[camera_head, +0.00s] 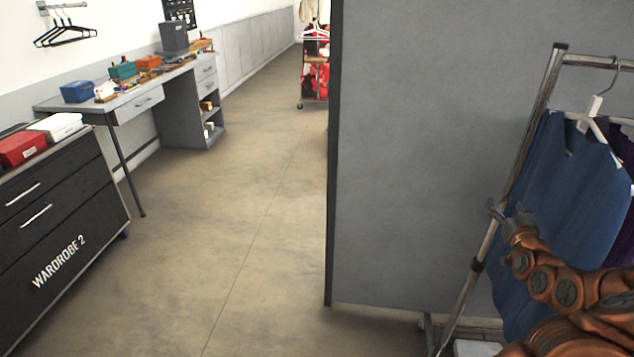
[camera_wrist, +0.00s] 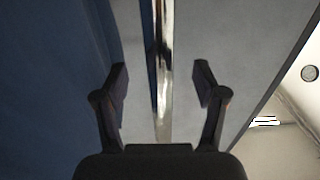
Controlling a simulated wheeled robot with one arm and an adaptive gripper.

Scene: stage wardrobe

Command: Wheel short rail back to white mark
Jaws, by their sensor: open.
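A chrome clothes rail (camera_head: 536,130) stands at the right in the head view, with a blue garment (camera_head: 570,190) on a white hanger. My gripper (camera_head: 496,211) is at the rail's near upright, about halfway up. In the wrist view, my gripper (camera_wrist: 161,68) is open, with the chrome upright (camera_wrist: 160,100) running between its two fingers. A gap shows on each side of the upright. A white patch (camera_head: 476,348) lies low by the rail's foot; I cannot tell whether it is the white mark. My arm hides part of the garments and base.
A grey partition (camera_head: 420,150) stands right behind the rail. A black drawer cabinet (camera_head: 60,235) labelled Wardrobe 2 and a grey desk (camera_head: 130,102) with boxes line the left. Another rack (camera_head: 314,70) stands far back. The concrete floor (camera_head: 235,220) between is clear.

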